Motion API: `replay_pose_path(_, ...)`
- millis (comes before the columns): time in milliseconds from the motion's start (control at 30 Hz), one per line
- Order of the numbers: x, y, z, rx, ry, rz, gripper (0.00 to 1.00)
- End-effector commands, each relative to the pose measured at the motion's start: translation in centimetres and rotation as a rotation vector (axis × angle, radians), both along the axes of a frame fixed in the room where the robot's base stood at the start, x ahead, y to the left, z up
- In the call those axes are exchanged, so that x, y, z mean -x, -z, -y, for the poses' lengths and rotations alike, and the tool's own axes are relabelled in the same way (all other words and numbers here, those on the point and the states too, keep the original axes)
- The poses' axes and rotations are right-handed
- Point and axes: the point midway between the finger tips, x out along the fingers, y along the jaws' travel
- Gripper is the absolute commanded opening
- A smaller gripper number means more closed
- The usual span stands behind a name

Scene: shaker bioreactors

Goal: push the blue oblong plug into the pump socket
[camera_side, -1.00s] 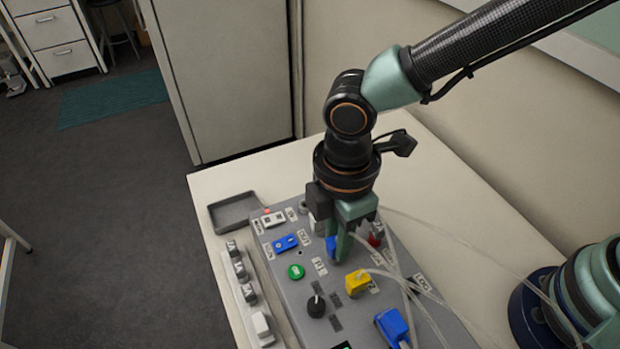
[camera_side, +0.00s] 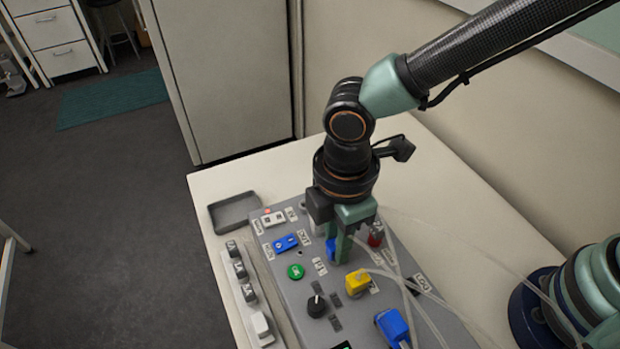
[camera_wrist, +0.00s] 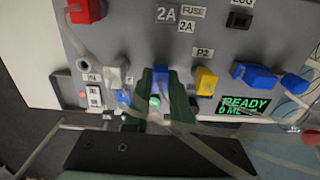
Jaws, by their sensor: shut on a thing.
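A blue plug (camera_side: 331,248) is between the fingers of my gripper (camera_side: 341,256), low over the grey panel (camera_side: 300,325). It also shows in the wrist view (camera_wrist: 160,80) between the two green fingers (camera_wrist: 161,98). My gripper is shut on it and points straight down. The fingers hide the plug's lower end and the panel spot under it, so I cannot tell how deep it sits. No label that reads pump is legible.
A yellow plug (camera_side: 357,283) and another blue plug (camera_side: 392,326) stand nearby on the panel. A black knob (camera_side: 316,306), green button (camera_side: 296,271) and blue switch (camera_side: 286,243) lie to the left. Pale tubes cross the right side. A grey tray (camera_side: 234,211) is empty.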

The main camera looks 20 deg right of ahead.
Motion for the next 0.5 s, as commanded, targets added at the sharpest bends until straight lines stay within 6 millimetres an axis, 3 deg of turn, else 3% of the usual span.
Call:
replay_pose_path(167,0.01,0.16,0.01,0.000,0.000,0.000,0.00)
replay_pose_path(200,0.01,0.16,0.01,0.000,0.000,0.000,0.27)
replay_pose_path(300,0.01,0.15,0.01,0.000,0.000,0.000,0.58)
replay_pose_path(500,0.01,0.14,0.01,0.000,0.000,0.000,0.58)
